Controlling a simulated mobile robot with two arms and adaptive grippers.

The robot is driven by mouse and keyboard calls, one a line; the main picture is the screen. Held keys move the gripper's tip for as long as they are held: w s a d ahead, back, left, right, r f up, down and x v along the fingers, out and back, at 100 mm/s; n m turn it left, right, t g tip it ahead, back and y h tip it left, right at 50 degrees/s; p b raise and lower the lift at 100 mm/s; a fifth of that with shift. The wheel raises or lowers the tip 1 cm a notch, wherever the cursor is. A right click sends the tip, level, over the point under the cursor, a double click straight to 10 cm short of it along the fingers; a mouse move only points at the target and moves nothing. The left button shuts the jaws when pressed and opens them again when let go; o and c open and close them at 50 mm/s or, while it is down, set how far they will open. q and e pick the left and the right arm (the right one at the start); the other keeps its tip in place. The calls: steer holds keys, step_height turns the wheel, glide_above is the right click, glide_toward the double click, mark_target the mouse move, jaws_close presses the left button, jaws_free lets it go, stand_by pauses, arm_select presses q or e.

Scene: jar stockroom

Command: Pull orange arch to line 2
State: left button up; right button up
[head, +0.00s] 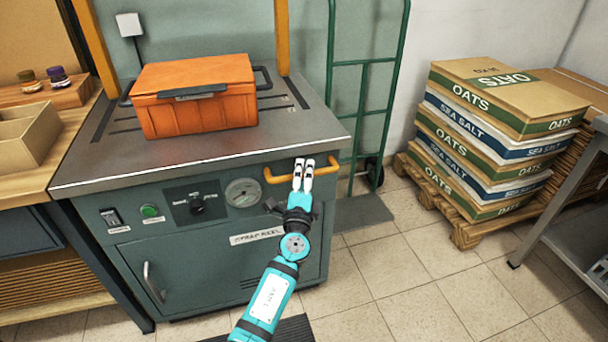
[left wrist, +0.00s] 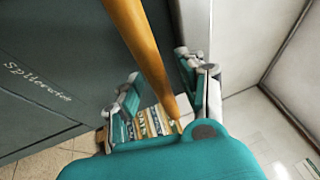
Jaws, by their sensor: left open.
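Two orange posts (head: 97,42), parts of an arch cut off by the top edge, rise from the grey machine top (head: 215,152) behind an orange crate (head: 200,115). An arched orange-yellow handle (head: 330,168) sticks out at the machine's front right. My left gripper (head: 304,163) is at this handle, its white fingers over the bar in the head view. In the left wrist view an orange bar (left wrist: 140,45) runs between the open fingers (left wrist: 160,95). I cannot tell whether they touch it. Markings show on the machine top; I cannot read a line number. My right gripper is not in view.
A grey metal table (head: 580,240) is at the right edge. The tiled floor (head: 420,270) between is clear.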

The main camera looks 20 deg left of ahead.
arm_select(q)
jaws_close()
stand_by(0.3)
stand_by(0.3)
